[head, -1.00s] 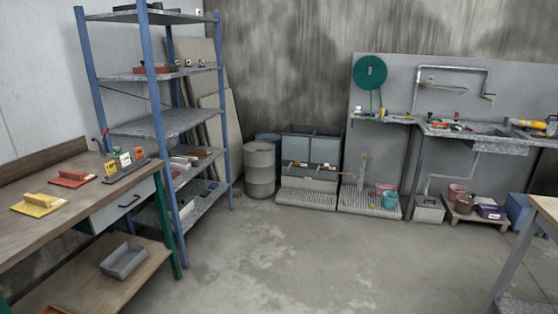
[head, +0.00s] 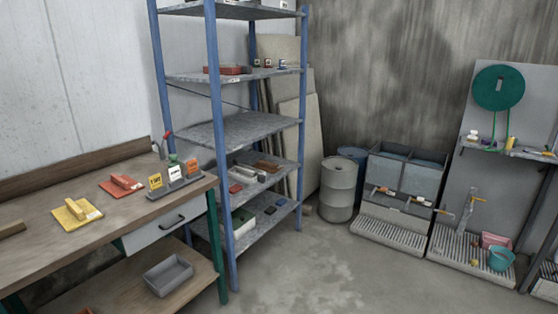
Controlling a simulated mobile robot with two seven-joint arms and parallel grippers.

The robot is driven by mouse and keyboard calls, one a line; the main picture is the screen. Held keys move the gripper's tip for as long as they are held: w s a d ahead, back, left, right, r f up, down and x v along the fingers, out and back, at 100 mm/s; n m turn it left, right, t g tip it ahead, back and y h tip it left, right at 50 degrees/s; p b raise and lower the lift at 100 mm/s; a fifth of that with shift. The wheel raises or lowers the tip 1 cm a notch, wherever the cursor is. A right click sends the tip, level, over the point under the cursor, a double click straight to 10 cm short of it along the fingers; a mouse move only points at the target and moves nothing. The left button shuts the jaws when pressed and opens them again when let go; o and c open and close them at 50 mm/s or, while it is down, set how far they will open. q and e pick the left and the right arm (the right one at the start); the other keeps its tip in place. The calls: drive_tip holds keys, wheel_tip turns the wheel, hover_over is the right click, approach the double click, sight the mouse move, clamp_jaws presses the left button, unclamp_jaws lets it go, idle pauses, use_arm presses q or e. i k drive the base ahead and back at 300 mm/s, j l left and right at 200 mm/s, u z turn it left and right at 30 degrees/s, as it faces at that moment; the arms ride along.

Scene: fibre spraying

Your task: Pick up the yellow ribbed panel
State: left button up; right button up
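The yellow panel (head: 77,213) lies flat on the wooden workbench (head: 118,222) at the left, with a raised yellow block on top and a small white label at its right corner. Its ribs are too small to make out. A similar red panel (head: 121,186) lies behind it to the right, a clear gap apart. Neither of my grippers shows in the head view.
A grey tray with small labelled items (head: 176,185) stands at the bench's right end. A grey bin (head: 168,275) sits on the lower shelf. Blue-posted metal shelving (head: 238,130) stands just beyond the bench. The concrete floor (head: 330,265) in the middle is clear.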

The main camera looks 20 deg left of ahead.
sight(73, 215)
drive_tip(key=i+u, duration=0.6)
drive_tip(key=u, duration=0.15)
drive_tip(key=i+l+u, duration=0.1)
drive_tip(key=i+u, duration=0.6)
drive_tip(key=i+l+u, duration=0.1)
drive_tip(key=u, duration=0.25)
drive_tip(key=i+l+u, duration=0.3)
drive_tip(key=k, duration=0.1)
